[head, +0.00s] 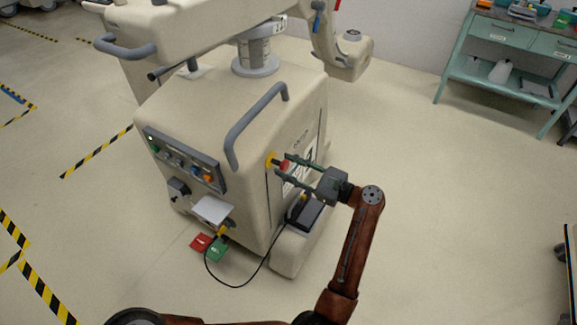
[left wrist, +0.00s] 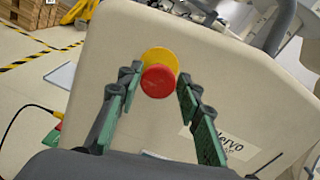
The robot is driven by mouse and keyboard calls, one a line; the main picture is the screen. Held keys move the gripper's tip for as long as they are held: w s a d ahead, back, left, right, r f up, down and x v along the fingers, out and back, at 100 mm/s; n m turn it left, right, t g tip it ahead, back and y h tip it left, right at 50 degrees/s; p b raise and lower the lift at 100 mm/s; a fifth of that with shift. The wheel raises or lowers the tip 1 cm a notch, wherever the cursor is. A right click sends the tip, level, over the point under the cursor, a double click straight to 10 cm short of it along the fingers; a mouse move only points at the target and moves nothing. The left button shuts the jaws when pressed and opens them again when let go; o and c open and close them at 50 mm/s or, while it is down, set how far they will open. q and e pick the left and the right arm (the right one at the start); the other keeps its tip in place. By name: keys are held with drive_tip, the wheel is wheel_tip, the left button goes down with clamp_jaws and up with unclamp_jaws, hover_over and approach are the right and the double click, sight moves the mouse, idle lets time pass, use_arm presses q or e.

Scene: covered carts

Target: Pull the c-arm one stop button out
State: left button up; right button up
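The c-arm (head: 290,110) is a bulky cream machine on the floor. Its stop button (head: 283,164) is a red knob on a yellow collar on the side panel, below the grey handle. In the left wrist view the red stop button (left wrist: 158,81) faces me between my fingers, with the yellow collar (left wrist: 160,56) behind it. My left gripper (head: 286,166) is open, its green-padded fingers pointing at the panel. In the left wrist view the left gripper (left wrist: 159,84) has a fingertip on each side of the knob, with small gaps showing. My right gripper is not in view.
A grey bar handle (head: 255,122) rises above the button. A control panel (head: 185,160) with coloured buttons is on the adjoining face. A black cable (head: 245,283) hangs below.

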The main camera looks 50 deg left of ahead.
use_arm(q)
drive_tip(key=o, duration=0.3)
drive_tip(key=shift+s+a, duration=0.15)
drive_tip(key=shift+a, duration=0.05)
drive_tip(key=v, duration=1.2)
